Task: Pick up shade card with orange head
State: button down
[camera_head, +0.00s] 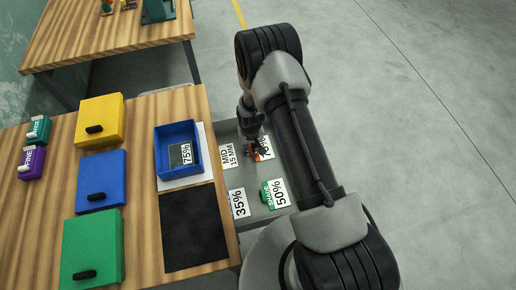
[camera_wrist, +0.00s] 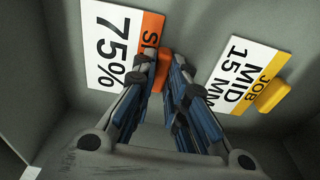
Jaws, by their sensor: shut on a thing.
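The shade card with the orange head (camera_wrist: 113,46) is white, reads 75%, and lies on the floor of a grey tray in the wrist view. Its orange head (camera_wrist: 152,24) is beside my fingertips, which partly cover it. In the head view the card (camera_head: 267,146) shows just past the end of my arm. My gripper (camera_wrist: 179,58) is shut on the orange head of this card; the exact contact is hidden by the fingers. The card looks to be still at the tray floor.
A yellow-headed MID 15 MM card (camera_wrist: 242,68) lies close on the right in the wrist view. Green-headed 50% (camera_head: 275,194) and 35% (camera_head: 239,203) cards share the grey tray (camera_head: 228,132). A blue bin (camera_head: 161,143) holding a dark 75% card stands on the table.

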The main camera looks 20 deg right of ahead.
jog(key=shift+r, duration=0.1)
notch_tip(320, 180, up, 20)
jog(key=p, duration=0.5)
